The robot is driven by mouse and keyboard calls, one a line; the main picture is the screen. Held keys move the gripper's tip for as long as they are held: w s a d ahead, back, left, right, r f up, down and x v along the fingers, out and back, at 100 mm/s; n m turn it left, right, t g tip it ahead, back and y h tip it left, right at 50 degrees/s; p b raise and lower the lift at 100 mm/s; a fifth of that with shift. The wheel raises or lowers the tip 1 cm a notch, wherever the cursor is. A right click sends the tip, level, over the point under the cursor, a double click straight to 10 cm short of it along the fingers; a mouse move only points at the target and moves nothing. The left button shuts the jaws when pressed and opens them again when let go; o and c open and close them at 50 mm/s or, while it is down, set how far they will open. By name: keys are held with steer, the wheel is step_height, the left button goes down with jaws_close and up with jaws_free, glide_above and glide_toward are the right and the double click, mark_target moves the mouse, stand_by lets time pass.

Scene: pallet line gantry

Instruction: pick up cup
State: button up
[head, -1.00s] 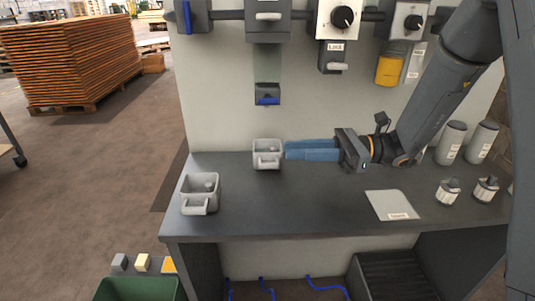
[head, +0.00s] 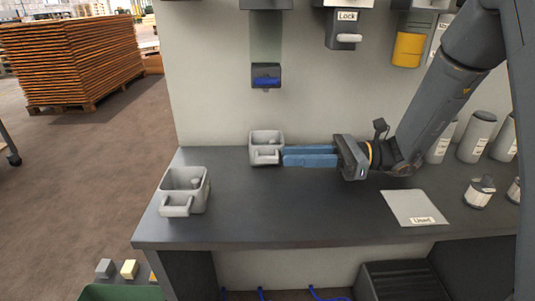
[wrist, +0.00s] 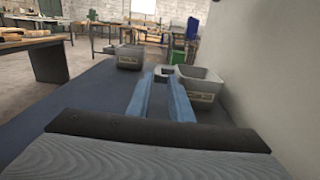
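A grey square cup (head: 266,140) with a boxy front handle stands upright at the back of the dark workbench (head: 290,205). A second, similar grey cup (head: 185,187) stands nearer the bench's front left corner. My gripper (head: 284,155) has blue fingers pointing left at the back cup, with the tips right beside its handle side. In the wrist view the fingers (wrist: 160,80) are apart with nothing clamped. The back cup's handle (wrist: 163,71) shows just beyond the gap between the tips, with the cup body (wrist: 202,88) to the right. Whether the fingers touch it, I cannot tell.
The back panel (head: 210,90) rises close behind the back cup, with a blue-fronted holder (head: 266,76) above it. A flat grey plate (head: 415,208) lies front right. Several canisters (head: 477,137) stand at the right. The bench's front middle is clear.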

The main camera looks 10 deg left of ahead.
mark_target(265, 147)
steer(key=x, duration=1)
steer(key=shift+s+a+r, duration=0.1)
steer(key=shift+s+a, duration=0.15)
steer(key=shift+a, duration=0.1)
jaws_close()
